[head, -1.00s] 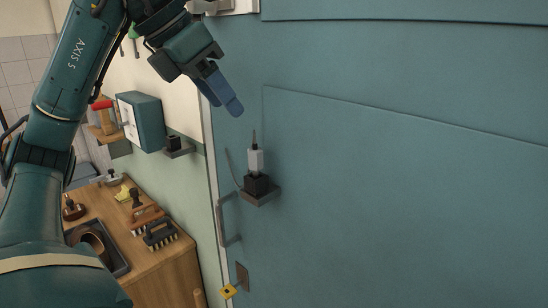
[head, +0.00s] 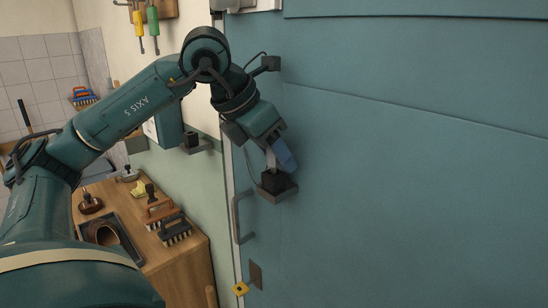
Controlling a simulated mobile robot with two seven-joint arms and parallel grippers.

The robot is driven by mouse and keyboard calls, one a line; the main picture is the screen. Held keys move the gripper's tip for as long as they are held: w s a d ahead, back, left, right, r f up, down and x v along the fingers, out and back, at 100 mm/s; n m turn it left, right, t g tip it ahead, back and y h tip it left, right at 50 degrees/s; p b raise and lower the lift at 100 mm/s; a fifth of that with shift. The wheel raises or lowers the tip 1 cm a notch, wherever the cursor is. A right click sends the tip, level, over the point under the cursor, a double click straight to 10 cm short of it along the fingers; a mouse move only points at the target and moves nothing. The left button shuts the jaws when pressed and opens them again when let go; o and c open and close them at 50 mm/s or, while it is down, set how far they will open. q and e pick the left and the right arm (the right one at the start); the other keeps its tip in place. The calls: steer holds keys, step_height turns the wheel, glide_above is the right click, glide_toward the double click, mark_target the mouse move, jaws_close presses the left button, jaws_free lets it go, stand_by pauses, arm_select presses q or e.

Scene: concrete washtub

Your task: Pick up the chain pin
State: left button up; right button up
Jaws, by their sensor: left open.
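What looks like the chain pin (head: 271,161), a light grey upright piece, stands in a black block (head: 273,182) on a small shelf fixed to the teal door. Its upper part is hidden behind my left gripper (head: 276,158). That gripper is open and points down at the pin. Its blue finger is just to the right of the pin. The other finger is mostly hidden, so I cannot tell if the pin is between the fingers or touched. My right gripper is not in view.
The teal door (head: 420,180) fills the right side, with a grey handle (head: 237,218) below the shelf. A wooden bench (head: 190,245) with several brushes stands at lower left. A dark wall bracket (head: 195,142) is left of the gripper.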

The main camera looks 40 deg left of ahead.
arm_select(q)
steer(key=shift+c, duration=0.8)
steer(key=c, duration=0.9)
steer(key=shift+r, duration=0.1)
